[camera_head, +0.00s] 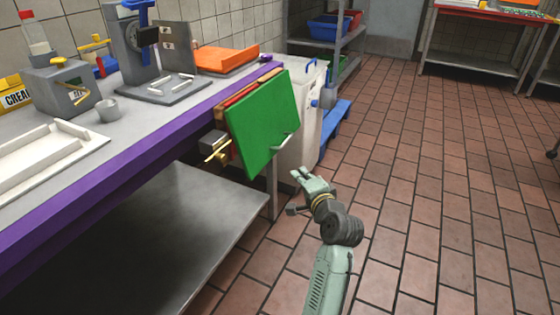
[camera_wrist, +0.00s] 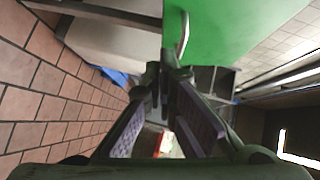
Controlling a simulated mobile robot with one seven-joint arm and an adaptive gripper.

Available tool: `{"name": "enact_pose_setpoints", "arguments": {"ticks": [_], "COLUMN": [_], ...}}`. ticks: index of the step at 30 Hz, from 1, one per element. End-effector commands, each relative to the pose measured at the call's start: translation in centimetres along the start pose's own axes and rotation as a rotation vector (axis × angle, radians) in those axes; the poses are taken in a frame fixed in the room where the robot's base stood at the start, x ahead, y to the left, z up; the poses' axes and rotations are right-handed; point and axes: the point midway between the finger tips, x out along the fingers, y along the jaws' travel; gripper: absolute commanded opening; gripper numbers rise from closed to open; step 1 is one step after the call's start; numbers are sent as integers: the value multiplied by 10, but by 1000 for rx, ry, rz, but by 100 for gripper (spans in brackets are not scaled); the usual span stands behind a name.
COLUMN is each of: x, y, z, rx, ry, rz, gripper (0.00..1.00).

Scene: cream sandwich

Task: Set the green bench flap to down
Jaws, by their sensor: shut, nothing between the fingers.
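The green bench flap (camera_head: 262,128) is at the far end of the purple-edged bench, its broad face turned steeply toward the aisle. It carries a slim metal handle (camera_head: 284,142) near its lower right edge. My gripper (camera_head: 308,178) is below and to the right of the flap, apart from it in the head view. In the wrist view the flap (camera_wrist: 235,28) fills the top, with the handle (camera_wrist: 183,35) just beyond my closed fingertips (camera_wrist: 169,62). The fingers are shut with nothing between them. Whether they touch the handle is unclear.
Brass-coloured hardware (camera_head: 218,155) sticks out beside the flap on the bench side. A pale cabinet (camera_head: 302,130) stands behind the flap, with a blue pallet (camera_head: 335,120) beside it. A lower metal shelf (camera_head: 150,240) lies under the bench. The tiled floor (camera_head: 430,190) to the right is clear.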

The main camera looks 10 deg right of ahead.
Motion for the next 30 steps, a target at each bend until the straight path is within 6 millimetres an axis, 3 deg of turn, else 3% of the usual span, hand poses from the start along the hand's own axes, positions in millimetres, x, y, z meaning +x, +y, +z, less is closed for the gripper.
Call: {"name": "enact_pose_setpoints", "arguments": {"ticks": [12,19,30], "x": [86,104,108], "y": [-1,-1,0], "z": [4,24,28], "rx": [-1,-1,0], "ry": [-2,1,2], "rz": [1,1,0], "gripper": [0,0,0]}}
